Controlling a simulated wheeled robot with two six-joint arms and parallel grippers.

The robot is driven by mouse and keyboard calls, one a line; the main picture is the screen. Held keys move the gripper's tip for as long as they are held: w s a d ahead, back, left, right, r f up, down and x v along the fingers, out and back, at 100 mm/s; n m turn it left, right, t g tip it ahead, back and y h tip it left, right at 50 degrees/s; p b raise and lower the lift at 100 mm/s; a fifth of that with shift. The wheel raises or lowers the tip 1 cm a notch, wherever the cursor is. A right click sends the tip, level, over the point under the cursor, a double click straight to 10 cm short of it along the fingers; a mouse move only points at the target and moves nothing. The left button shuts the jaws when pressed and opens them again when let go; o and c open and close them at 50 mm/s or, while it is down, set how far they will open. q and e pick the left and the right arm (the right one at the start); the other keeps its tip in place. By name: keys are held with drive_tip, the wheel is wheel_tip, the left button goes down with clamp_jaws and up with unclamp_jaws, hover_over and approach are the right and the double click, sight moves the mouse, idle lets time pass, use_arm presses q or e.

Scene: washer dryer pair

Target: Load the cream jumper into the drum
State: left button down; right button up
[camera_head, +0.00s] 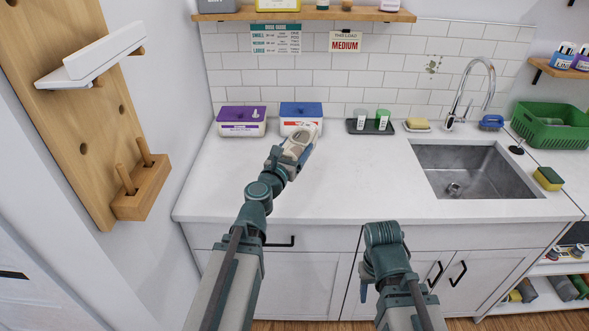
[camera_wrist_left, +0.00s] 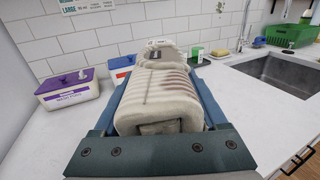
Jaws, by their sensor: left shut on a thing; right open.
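My left gripper (camera_head: 300,143) reaches over the white counter in front of the blue-lidded box. It is shut on a cream ribbed bundle, the jumper (camera_wrist_left: 162,95), which lies lengthwise between the two blue-grey fingers in the left wrist view. The bundle has brownish marks and its far end has a looped shape; it also shows in the head view (camera_head: 297,146). My right gripper (camera_head: 365,287) hangs low before the cabinet fronts, mostly hidden by its own wrist, open and apart from anything visible. No drum is in view.
On the counter (camera_head: 345,190) stand a purple-lidded box (camera_head: 241,121), a blue-lidded box (camera_head: 300,115) and a dark tray (camera_head: 370,126). A sink (camera_head: 475,172) lies at right. A wooden board with a white shelf (camera_head: 95,58) borders the left. The counter's middle is clear.

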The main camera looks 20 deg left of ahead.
use_arm(q)
drive_tip(key=s+a+f+b, duration=0.2)
drive_tip(key=a+f+b, duration=0.6)
drive_tip(key=a, duration=0.2)
drive_tip(key=w+d, duration=0.2)
drive_tip(key=w, duration=0.2)
drive_tip(key=w+d+f+b, duration=0.1)
drive_tip(key=w+d, duration=0.1)
drive_tip(key=w, duration=0.2)
drive_tip(key=w+d, duration=0.3)
drive_tip(key=w, duration=0.1)
drive_tip(key=shift+w+f, duration=0.15)
drive_tip(key=shift+f, duration=0.1)
drive_tip(key=shift+d, duration=0.1)
drive_tip(key=shift+w+d, duration=0.15)
drive_tip(key=shift+w, duration=0.1)
drive_tip(key=f+b, duration=0.4)
drive_tip(key=shift+w+d, duration=0.2)
drive_tip(key=shift+w, duration=0.1)
drive_tip(key=shift+r, duration=0.15)
